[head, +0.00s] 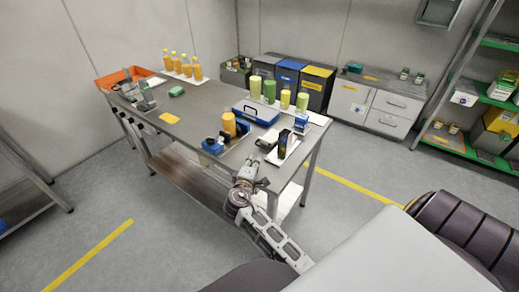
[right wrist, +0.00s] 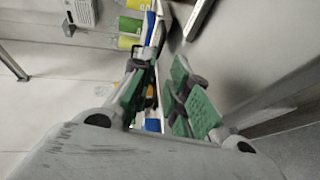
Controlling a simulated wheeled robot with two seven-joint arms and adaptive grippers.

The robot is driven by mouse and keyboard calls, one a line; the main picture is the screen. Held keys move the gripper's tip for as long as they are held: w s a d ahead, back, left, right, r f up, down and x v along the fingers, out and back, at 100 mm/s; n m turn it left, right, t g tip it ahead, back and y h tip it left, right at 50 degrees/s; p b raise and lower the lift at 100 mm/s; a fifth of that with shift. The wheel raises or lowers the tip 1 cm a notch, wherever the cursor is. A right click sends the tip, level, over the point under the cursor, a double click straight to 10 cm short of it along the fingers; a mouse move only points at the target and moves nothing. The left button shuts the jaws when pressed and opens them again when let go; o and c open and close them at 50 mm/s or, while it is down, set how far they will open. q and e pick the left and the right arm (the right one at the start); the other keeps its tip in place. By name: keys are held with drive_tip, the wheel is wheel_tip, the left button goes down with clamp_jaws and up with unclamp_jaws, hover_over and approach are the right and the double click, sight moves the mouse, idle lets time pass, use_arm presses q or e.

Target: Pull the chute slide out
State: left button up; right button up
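A steel table (head: 200,112) carries the equipment. I cannot make out for certain which part is the chute slide. A blue unit with an orange-yellow cylinder (head: 229,124) stands at the table's front edge, with a small dark device (head: 266,141) to its right. My right gripper (head: 252,168) is at the table's front right edge, close to these. In the right wrist view its green-padded fingers (right wrist: 165,78) stand apart, and I see no part clearly held between them. My left gripper is not in view.
A blue case (head: 256,112), green-yellow bottles (head: 269,91) and a dark upright device (head: 283,144) crowd the table's right end. Orange bottles (head: 186,68) and an orange tray (head: 125,77) are at the far left. Bins and a white cabinet (head: 365,103) line the back wall.

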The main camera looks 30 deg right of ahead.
sight(259, 154)
drive_tip(key=b+x, duration=0.1)
drive_tip(key=x, duration=0.3)
drive_tip(key=shift+w+d+f, duration=0.1)
drive_tip(key=shift+w+d, duration=0.05)
drive_tip(key=shift+d, duration=0.05)
drive_tip(key=b+x, duration=0.2)
drive_tip(key=x, duration=0.3)
drive_tip(key=shift+w+d, duration=0.25)
drive_tip(key=shift+d, duration=0.05)
drive_tip(key=shift+x, duration=0.8)
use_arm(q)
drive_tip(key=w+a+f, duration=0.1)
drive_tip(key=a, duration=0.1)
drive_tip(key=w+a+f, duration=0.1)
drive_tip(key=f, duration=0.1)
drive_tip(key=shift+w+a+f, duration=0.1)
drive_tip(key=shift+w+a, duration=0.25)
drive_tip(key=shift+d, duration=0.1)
use_arm(e)
clamp_jaws()
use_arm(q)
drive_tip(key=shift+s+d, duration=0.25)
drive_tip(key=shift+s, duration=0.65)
